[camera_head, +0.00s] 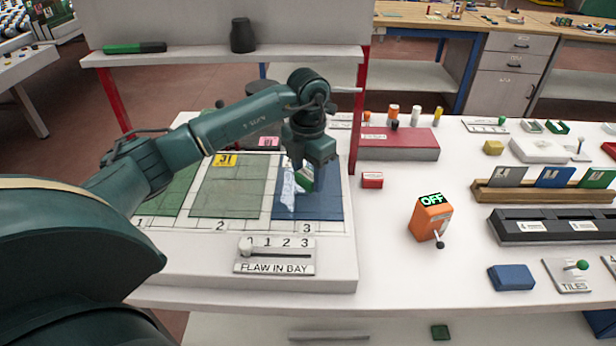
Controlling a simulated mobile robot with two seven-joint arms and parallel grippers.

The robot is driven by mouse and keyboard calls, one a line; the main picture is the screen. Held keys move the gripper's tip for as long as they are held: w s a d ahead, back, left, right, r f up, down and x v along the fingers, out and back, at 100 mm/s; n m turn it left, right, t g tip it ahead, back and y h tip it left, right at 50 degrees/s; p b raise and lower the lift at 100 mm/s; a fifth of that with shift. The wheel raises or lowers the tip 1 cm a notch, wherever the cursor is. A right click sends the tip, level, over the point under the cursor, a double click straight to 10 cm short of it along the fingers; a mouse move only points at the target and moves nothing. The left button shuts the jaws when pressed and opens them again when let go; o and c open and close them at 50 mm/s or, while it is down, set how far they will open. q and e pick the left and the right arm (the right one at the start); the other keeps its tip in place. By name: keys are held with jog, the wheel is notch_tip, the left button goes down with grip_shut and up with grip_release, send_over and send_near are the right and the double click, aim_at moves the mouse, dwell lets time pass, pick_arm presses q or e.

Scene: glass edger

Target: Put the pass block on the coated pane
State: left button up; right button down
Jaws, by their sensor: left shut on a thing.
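A green pane (172,195) lies in bay 1, partly behind my arm. Which pane is coated is not clear. My right gripper is out of view.
A "FLAW IN BAY" slider (275,255) sits on the board's front. To the right stand an orange switch box (431,218) reading OFF, a small red block (372,180) and a blue block (511,277). A shelf (200,55) crosses behind the board.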

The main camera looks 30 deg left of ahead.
pick_arm(q)
jog(key=shift+f, duration=1)
jog(key=shift+f, duration=0.2)
jog(key=o, duration=1)
jog(key=shift+r, duration=0.15)
